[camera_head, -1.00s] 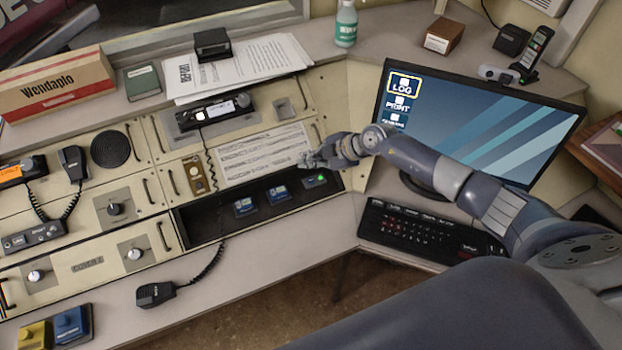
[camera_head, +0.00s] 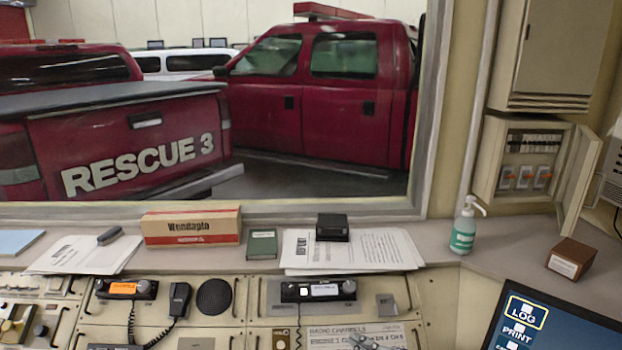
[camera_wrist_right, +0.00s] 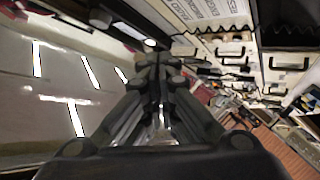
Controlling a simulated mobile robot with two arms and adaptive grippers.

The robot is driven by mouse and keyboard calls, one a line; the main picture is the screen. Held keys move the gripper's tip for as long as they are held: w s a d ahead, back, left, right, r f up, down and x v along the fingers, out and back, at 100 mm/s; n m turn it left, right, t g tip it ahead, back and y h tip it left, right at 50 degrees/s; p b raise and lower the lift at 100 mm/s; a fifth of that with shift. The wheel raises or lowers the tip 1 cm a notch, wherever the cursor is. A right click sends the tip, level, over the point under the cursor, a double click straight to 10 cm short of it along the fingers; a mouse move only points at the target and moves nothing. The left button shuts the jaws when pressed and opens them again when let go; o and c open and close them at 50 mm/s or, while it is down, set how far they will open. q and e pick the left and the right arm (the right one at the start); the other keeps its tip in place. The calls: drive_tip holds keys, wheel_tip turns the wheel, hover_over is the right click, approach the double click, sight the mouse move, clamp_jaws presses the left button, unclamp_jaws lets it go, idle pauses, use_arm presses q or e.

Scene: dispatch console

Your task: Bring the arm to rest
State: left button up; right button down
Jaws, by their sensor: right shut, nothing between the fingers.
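My right gripper (camera_head: 372,343) shows only as a small grey piece at the bottom edge of the head view, in front of the console's channel card (camera_head: 325,333). The rest of my right arm is out of that view. In the right wrist view the gripper's dark fingers (camera_wrist_right: 158,72) are together, with nothing between them. My left gripper is in neither view.
A radio (camera_head: 312,291) sits in the console panel. On the ledge are a Wendapto box (camera_head: 190,227), papers (camera_head: 375,250), a green bottle (camera_head: 464,230) and a brown box (camera_head: 571,259). A monitor (camera_head: 550,325) stands at lower right. An open breaker cabinet (camera_head: 530,160) hangs above.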

wheel_tip(320, 180, up, 5)
drive_tip(key=s+d+m+t+h, duration=0.2)
drive_tip(key=m+t+h, duration=0.2)
drive_tip(key=m, duration=0.2)
drive_tip(key=s+d+f+m+g+h, duration=0.1)
drive_tip(key=s+d+f+m+h, duration=0.3)
drive_tip(key=s+d+m+h, duration=0.3)
drive_tip(key=s+f+m+g+y, duration=0.1)
drive_tip(key=s+f+g, duration=0.45)
drive_tip(key=s, duration=0.65)
drive_tip(key=s+f+g, duration=0.5)
drive_tip(key=s+g, duration=0.2)
drive_tip(key=s, duration=0.5)
wheel_tip(320, 180, down, 26)
drive_tip(key=s+g, duration=0.1)
drive_tip(key=s, duration=0.2)
drive_tip(key=s+d+f+g+b, duration=0.1)
drive_tip(key=s+d+f, duration=0.1)
drive_tip(key=s+f, duration=1.4)
drive_tip(key=shift+s+d+f+n, duration=0.2)
drive_tip(key=shift+s+f+n, duration=0.15)
drive_tip(key=shift+f, duration=0.35)
